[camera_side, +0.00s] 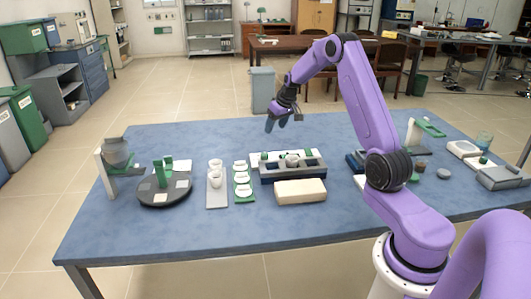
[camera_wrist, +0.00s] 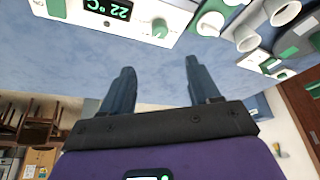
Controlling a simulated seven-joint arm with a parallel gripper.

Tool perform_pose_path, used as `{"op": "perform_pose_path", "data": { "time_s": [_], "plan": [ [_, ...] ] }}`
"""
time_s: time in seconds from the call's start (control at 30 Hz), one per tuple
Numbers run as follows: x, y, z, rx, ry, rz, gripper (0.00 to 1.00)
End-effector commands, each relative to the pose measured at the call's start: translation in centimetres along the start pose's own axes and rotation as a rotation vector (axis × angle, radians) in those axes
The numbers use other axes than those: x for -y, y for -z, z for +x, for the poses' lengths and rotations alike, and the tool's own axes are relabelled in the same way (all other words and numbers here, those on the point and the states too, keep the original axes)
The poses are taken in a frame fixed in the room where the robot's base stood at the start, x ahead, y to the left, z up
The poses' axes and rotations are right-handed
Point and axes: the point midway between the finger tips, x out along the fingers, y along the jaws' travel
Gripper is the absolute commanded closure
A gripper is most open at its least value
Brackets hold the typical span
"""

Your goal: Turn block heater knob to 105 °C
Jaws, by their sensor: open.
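The block heater (camera_wrist: 95,22) shows at the top of the wrist view, upside down, with a pale front. Its dark display (camera_wrist: 108,8) reads 22 °C. The green-and-white knob (camera_wrist: 160,28) sits beside the display; its pointer setting is too small to read. In the side view the heater appears to be the grey and dark-blue unit (camera_side: 290,172) mid-table, its knob face hidden. My gripper (camera_side: 276,124) is beyond and above it, fingers down. In the wrist view my gripper (camera_wrist: 158,66) is open and empty, its fingers apart from the knob.
A cream block (camera_side: 300,191) lies on the near side of the heater. Green-mounted white dishes (camera_side: 242,180) and a tray with crucibles (camera_side: 215,180) stand to its left, then a dark turntable (camera_side: 165,190). The blue table (camera_side: 330,220) is clear in front.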

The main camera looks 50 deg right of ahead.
Motion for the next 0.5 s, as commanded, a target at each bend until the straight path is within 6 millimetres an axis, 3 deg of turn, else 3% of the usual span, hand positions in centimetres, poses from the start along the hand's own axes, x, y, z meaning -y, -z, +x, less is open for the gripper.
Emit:
{"op": "perform_pose_path", "data": {
  "time_s": [0.5],
  "plan": [
    [0.0,-0.1,8.9,0.004,0.001,0.000,0.39]
  ]
}}
